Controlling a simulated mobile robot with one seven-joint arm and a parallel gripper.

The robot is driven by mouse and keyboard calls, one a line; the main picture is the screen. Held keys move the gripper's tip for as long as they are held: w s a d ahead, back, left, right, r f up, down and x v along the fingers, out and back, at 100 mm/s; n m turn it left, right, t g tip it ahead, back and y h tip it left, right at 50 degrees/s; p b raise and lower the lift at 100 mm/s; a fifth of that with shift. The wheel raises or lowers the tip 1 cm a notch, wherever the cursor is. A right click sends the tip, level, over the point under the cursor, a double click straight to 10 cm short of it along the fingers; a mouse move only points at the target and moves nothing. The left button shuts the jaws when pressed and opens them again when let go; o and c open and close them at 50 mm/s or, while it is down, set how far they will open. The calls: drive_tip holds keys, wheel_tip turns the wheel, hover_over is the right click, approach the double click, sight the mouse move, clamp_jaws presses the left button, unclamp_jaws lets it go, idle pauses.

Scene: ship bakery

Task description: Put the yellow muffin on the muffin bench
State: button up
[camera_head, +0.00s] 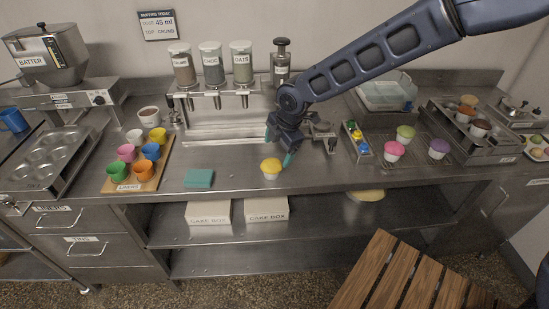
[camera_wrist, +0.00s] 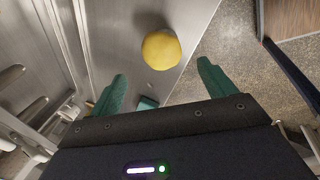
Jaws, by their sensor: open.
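The yellow muffin (camera_head: 270,168) sits in a pale cup near the front edge of the steel counter. In the wrist view its round yellow top (camera_wrist: 161,50) lies ahead of my fingertips, between their lines. My gripper (camera_head: 279,146) is open and empty, with its green fingers just above and behind the muffin in the head view. In the wrist view the gripper (camera_wrist: 160,80) shows both fingers spread apart, with no contact visible. I cannot tell for certain which surface is the muffin bench; a wire rack (camera_head: 418,161) with pink, green and purple muffins stands at the right.
A teal block (camera_head: 199,178) lies left of the muffin. A wooden board (camera_head: 155,181) with several coloured cups is further left. A narrow tray of small coloured items (camera_head: 350,149) stands right of the gripper. The counter front between teal block and rack is mostly clear.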

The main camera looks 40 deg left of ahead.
drive_tip(key=shift+v, duration=1.9)
drive_tip(key=w+d+r+m+t, duration=0.1)
drive_tip(key=w+d+r+m, duration=0.3)
drive_tip(key=w+d, duration=0.4)
drive_tip(key=w+d+r+m+t+h, duration=0.1)
drive_tip(key=w+d+r+m, duration=0.2)
drive_tip(key=w+d, duration=0.4)
drive_tip(key=w+d+r+m+t, duration=0.1)
drive_tip(key=w+d+r+m, duration=0.3)
drive_tip(key=w+d, duration=0.4)
drive_tip(key=w+d+r+m+h, duration=0.1)
drive_tip(key=w+d+r+m, duration=0.15)
drive_tip(key=d, duration=0.65)
drive_tip(key=w+d+r+m, duration=0.15)
drive_tip(key=d+m, duration=0.25)
drive_tip(key=d, duration=0.5)
drive_tip(key=s+d+m, duration=0.3)
drive_tip(key=d+m, duration=0.2)
drive_tip(key=d, duration=0.4)
drive_tip(key=s+d+m+t, duration=0.1)
drive_tip(key=s+d+m, duration=0.3)
drive_tip(key=d, duration=0.5)
drive_tip(key=s+d+m+h, duration=0.1)
drive_tip(key=s+d+m, duration=0.3)
drive_tip(key=d, duration=0.5)
drive_tip(key=shift+d+m+t, duration=0.3)
drive_tip(key=shift+d+m, duration=0.05)
drive_tip(key=shift+m, duration=0.9)
